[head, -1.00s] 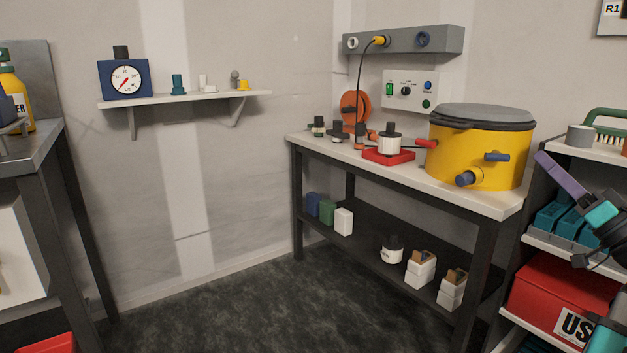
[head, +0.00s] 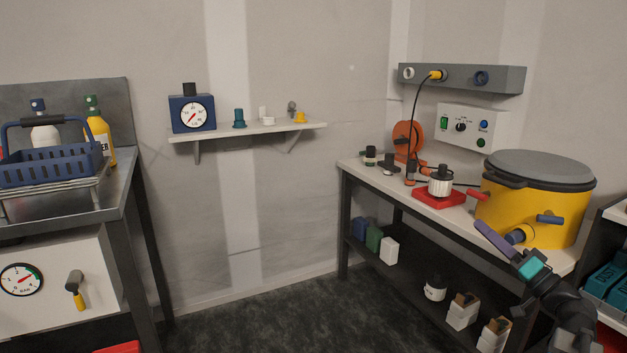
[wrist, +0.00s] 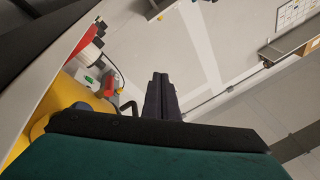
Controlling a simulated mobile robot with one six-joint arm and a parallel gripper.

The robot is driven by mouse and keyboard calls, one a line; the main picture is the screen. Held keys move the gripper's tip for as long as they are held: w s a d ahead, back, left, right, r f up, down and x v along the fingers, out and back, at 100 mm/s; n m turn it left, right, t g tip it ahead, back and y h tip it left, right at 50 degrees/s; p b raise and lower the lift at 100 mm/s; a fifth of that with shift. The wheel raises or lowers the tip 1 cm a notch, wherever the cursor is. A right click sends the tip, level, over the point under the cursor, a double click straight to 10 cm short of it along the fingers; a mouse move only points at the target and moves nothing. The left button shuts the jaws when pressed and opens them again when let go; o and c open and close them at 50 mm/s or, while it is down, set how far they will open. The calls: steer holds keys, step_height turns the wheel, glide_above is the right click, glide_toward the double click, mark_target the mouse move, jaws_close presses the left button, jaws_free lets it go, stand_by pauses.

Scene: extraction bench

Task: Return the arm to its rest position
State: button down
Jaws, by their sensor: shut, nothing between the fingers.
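My gripper (head: 482,227) shows at the lower right of the head view, with its purple fingers pointing up and left. It appears in front of the yellow drum (head: 545,205) and the bench top; the gap to them cannot be told. In the wrist view my gripper (wrist: 161,78) has its two dark fingers together, with nothing between them. The arm is raised and bent, and its lower part runs out of the head view at the bottom right.
The bench (head: 362,167) carries a red tray (head: 426,199) with a white-and-black pot. A teal-boxed rack (head: 617,225) stands at the right edge. A wall shelf (head: 250,131) and a steel table with a blue basket (head: 50,170) are left. The middle floor is clear.

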steer(key=w+a+f+g+y+p, duration=0.1)
steer(key=w+a+f+g+p, duration=0.2)
steer(key=a+f+p, duration=0.5)
steer(key=w+a+f+g+y+p, duration=0.15)
steer(key=a+f+g, duration=0.3)
steer(key=a, duration=0.75)
steer(key=s+a+f+n+g+p, duration=0.1)
steer(key=s+a+f+g+p, duration=0.3)
steer(key=a+f, duration=0.35)
steer(key=s+a+f+n+g+p, duration=0.1)
steer(key=s+a+f+g+p, duration=0.2)
steer(key=s+a+f+p, duration=0.45)
steer(key=s+a+f+n+g+h+p, duration=0.1)
steer(key=s+a+f+g+h+p, duration=0.3)
steer(key=s, duration=0.5)
steer(key=s+a+f+n+g+h+p, duration=0.1)
steer(key=s+a+f+g+p, duration=0.2)
steer(key=s+f, duration=0.45)
steer(key=s+d+f+m+g+h, duration=0.1)
steer(key=s+d+f+g+h, duration=0.2)
steer(key=s+d+h, duration=0.4)
steer(key=s+d, duration=0.5)
steer(key=d, duration=0.1)
steer(key=shift+d+f, duration=0.15)
steer(key=shift+d, duration=0.1)
